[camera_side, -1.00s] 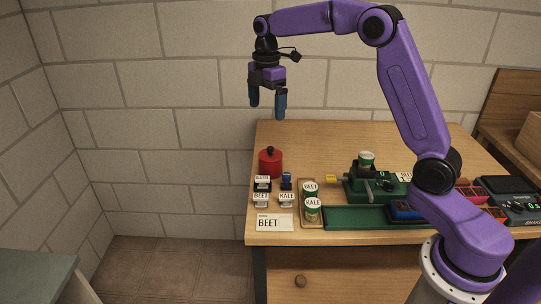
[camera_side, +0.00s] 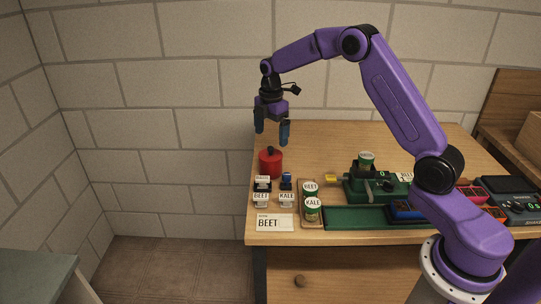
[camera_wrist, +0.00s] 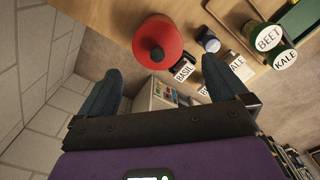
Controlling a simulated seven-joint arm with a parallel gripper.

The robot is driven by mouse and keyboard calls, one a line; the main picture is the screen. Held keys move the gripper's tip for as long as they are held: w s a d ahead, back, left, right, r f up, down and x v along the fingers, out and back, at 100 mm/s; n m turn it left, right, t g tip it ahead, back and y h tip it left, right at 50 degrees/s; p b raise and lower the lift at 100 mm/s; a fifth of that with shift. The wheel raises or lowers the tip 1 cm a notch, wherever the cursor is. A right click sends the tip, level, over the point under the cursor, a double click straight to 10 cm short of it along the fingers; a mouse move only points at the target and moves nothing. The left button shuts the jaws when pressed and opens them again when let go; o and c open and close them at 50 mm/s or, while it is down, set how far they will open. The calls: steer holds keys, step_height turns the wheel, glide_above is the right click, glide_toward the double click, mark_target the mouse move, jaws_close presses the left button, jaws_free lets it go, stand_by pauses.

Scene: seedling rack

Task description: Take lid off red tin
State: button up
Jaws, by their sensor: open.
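The red tin (camera_side: 270,165) stands upright at the left end of the wooden table, with its red lid on and a dark knob (camera_side: 270,150) on top. In the wrist view the red lid (camera_wrist: 172,37) and its knob (camera_wrist: 156,53) show from above, ahead of the fingers. My gripper (camera_side: 272,139) is open and empty, pointing down just above the tin and apart from it. Its two blue fingers also show in the wrist view (camera_wrist: 158,80), with the tin beyond the gap between them.
Small stamps labelled BASIL, BEET and KALE (camera_side: 286,200) stand just in front of the tin. A wooden tray with BEET and KALE tins (camera_side: 311,208), a BEET card (camera_side: 274,222) and a green machine (camera_side: 366,186) are to the right and front. The back of the table is clear.

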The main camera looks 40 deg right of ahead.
mark_target(271, 148)
steer(key=shift+w+f, duration=0.2)
steer(key=shift+f, duration=2.95)
steer(key=c, duration=0.9)
